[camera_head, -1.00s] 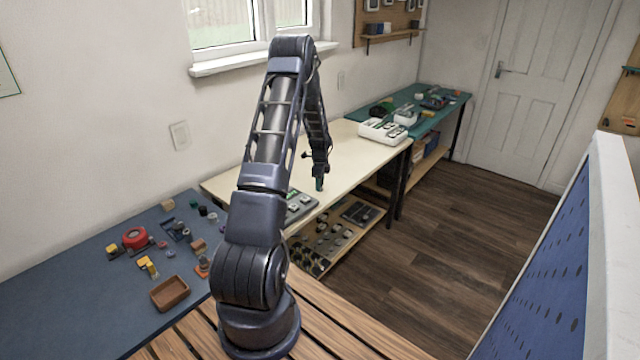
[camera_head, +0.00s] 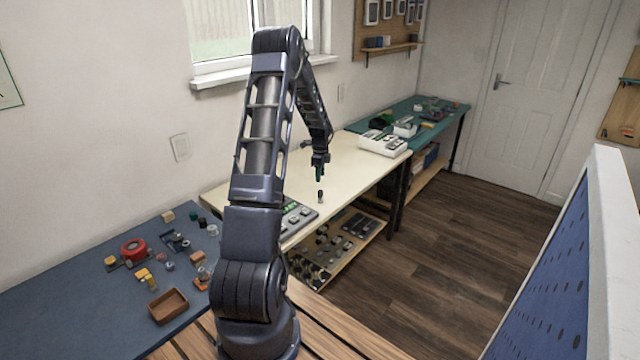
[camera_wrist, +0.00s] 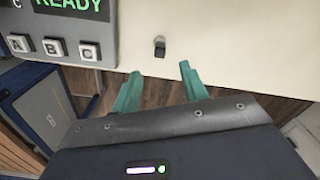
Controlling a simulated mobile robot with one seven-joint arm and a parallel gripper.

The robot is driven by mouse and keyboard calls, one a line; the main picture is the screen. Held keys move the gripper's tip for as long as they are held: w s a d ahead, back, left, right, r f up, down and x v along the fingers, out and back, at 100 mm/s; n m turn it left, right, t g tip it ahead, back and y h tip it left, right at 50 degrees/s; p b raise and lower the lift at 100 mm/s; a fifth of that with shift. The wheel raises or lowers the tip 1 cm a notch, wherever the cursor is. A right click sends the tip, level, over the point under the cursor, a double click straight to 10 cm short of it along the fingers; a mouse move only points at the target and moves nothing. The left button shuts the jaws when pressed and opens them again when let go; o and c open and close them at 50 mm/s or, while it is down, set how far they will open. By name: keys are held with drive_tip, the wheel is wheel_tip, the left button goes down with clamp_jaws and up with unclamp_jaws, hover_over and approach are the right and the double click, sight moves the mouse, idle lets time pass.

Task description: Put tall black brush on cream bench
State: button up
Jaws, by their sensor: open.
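A small dark upright object, likely the tall black brush (camera_head: 320,196), stands on the cream bench (camera_head: 350,160) near its front edge. In the wrist view the brush (camera_wrist: 160,47) shows from above on the pale top, just beyond the fingertips. My gripper (camera_head: 319,172) is above the brush and apart from it. In the wrist view its two green fingers (camera_wrist: 160,72) are spread, with nothing between them.
A grey panel with a READY display (camera_wrist: 65,25) and buttons lies left of the brush on the bench. A white device (camera_head: 382,143) stands at the bench's far end. The blue table (camera_head: 60,290) at left holds several small parts. The bench around the brush is clear.

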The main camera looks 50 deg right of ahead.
drive_tip(key=shift+r, duration=0.7)
drive_tip(key=w+a+r+n+t, duration=0.1)
drive_tip(key=w+a+r+n, duration=0.35)
drive_tip(key=a+r, duration=0.3)
drive_tip(key=w+a+r+n, duration=0.3)
drive_tip(key=w+a+r, duration=0.2)
drive_tip(key=a+r, duration=0.3)
drive_tip(key=a+r+n, duration=0.3)
drive_tip(key=a+r, duration=0.2)
drive_tip(key=a, duration=0.4)
drive_tip(key=a+r+n, duration=0.3)
drive_tip(key=a+r, duration=0.1)
drive_tip(key=a, duration=0.5)
drive_tip(key=s+a+r+n+t, duration=0.1)
drive_tip(key=s+a+r+n, duration=0.25)
drive_tip(key=a, duration=0.55)
drive_tip(key=s+a+r+n+t, duration=0.1)
drive_tip(key=s+a+r+n, duration=0.25)
drive_tip(key=a, duration=0.55)
drive_tip(key=s+a+f+n+t, duration=0.1)
drive_tip(key=s+a+n, duration=1)
drive_tip(key=s+a, duration=0.2)
drive_tip(key=shift+s+a+t, duration=0.3)
drive_tip(key=shift+s, duration=0.05)
